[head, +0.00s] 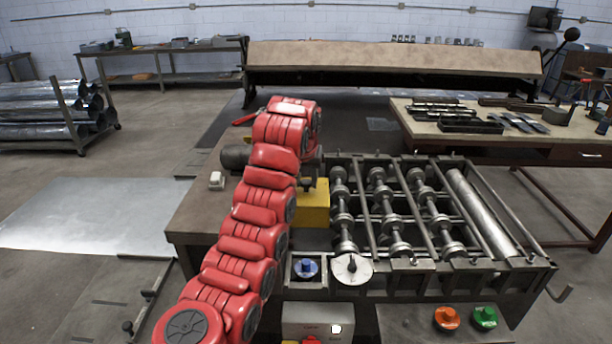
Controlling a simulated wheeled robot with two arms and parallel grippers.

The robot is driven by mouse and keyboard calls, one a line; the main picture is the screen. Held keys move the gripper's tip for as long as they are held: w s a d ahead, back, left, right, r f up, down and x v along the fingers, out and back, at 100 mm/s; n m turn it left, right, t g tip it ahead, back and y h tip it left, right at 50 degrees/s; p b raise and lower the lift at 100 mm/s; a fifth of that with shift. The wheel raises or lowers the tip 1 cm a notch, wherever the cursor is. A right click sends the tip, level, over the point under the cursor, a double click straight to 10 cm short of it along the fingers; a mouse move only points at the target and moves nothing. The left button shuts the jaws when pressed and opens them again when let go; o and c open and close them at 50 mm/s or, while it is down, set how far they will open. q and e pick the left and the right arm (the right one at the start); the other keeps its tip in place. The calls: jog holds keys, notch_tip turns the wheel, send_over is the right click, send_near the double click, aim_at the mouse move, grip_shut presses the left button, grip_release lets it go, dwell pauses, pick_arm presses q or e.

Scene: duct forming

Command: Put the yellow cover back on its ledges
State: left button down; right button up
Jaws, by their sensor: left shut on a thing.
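The yellow cover (314,208) is at the left end of the roller machine (400,215), beside the rollers. My red left arm comes up from the bottom and hides the cover's left part. My left gripper (308,184) is at the top of the cover, small and dark and partly hidden by the arm. It is shut on the cover. I cannot make out the ledges or tell whether the cover rests on them. My right gripper is not in view.
A blue knob (305,268) and a white dial (351,269) are on the machine's front. Orange (447,318) and green (485,317) buttons are at the lower right. A small white object (217,180) lies on the bench left of my arm. A tool table (540,145) stands at right.

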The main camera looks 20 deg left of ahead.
pick_arm(q)
notch_tip(320, 180, down, 20)
jog(key=p, duration=0.1)
jog(key=shift+w+f+p, duration=0.15)
jog(key=shift+p, duration=0.15)
dwell(0.8)
jog(key=shift+s+f+b, duration=0.1)
jog(key=shift+s+b, duration=0.15)
jog(key=shift+b, duration=0.1)
dwell(0.5)
jog(key=shift+f, duration=0.1)
dwell(0.3)
jog(key=shift+f+b, duration=0.5)
jog(key=shift+b, duration=0.05)
dwell(0.3)
jog(key=shift+b, duration=0.4)
